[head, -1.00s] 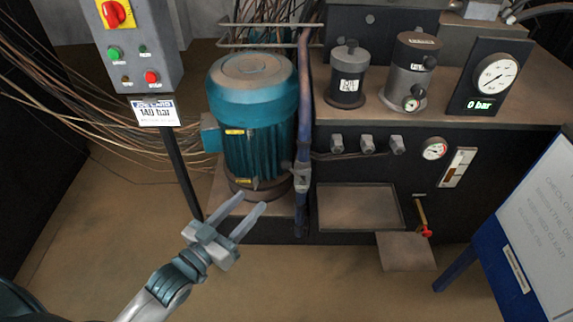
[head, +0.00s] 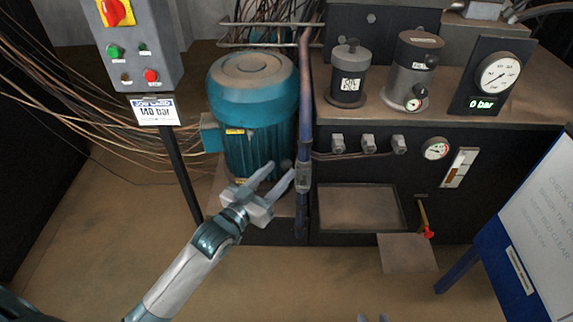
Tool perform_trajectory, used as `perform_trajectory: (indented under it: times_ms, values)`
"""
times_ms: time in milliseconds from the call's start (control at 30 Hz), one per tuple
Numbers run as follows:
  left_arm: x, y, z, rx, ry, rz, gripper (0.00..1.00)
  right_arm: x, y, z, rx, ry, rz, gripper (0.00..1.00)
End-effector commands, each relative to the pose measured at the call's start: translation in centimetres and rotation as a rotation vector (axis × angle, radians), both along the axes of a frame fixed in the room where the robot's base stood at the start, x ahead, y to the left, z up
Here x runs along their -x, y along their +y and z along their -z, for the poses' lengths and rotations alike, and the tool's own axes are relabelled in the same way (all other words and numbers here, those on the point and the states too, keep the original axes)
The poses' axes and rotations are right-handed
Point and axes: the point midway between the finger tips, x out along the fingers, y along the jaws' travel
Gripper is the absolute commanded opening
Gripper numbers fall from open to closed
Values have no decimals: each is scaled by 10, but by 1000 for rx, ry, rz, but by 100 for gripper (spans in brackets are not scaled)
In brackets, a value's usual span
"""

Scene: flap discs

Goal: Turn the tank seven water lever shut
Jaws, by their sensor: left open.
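A brass-coloured lever (head: 422,213) with a red end hangs on the dark front of the hydraulic unit, right of the recessed tray. I see no tank seven label on it, and I cannot tell whether it is the task's water lever. My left gripper (head: 281,178) is open and empty, in front of the foot of the teal motor and left of the blue upright pipe. It is well left of the lever. Two grey tips of my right gripper (head: 372,319) just show at the bottom edge, below the lever; the rest is out of frame.
The teal motor (head: 252,120) and blue pipe (head: 304,130) stand near my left gripper. A control box (head: 135,50) on a post is at the left. A blue-framed sign board (head: 535,215) stands at the right.

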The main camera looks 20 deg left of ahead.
Motion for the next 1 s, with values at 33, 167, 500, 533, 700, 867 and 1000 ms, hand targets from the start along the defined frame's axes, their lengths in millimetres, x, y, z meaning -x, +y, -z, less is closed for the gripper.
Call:
perform_trajectory:
  times_ms: [33, 167, 500, 533, 700, 867, 1000]
  values:
    - [-8, -3, 0, 1, -2, 1, 43, -2, 1, -1, -3, -15, 0, 31]
    - [-25, -8, 0, 1, -2, 1, 43, -6, 3, -7, -13, -51, 1, 31]
    - [-44, -15, 0, 0, 1, 1, 43, -11, 6, -15, -25, -99, 2, 31]
    - [-45, -15, 0, 0, 1, 1, 43, -11, 6, -15, -25, -100, 3, 31]
    - [-45, -15, 0, 0, 0, 1, 43, -11, 6, -15, -25, -100, 3, 31]
    - [-44, -15, 0, 0, 0, 1, 19, -11, 6, -15, -25, -100, 3, 31]
    - [-44, -15, 0, 0, 0, 1, 0, -11, 6, -15, -25, -99, 2, 31]
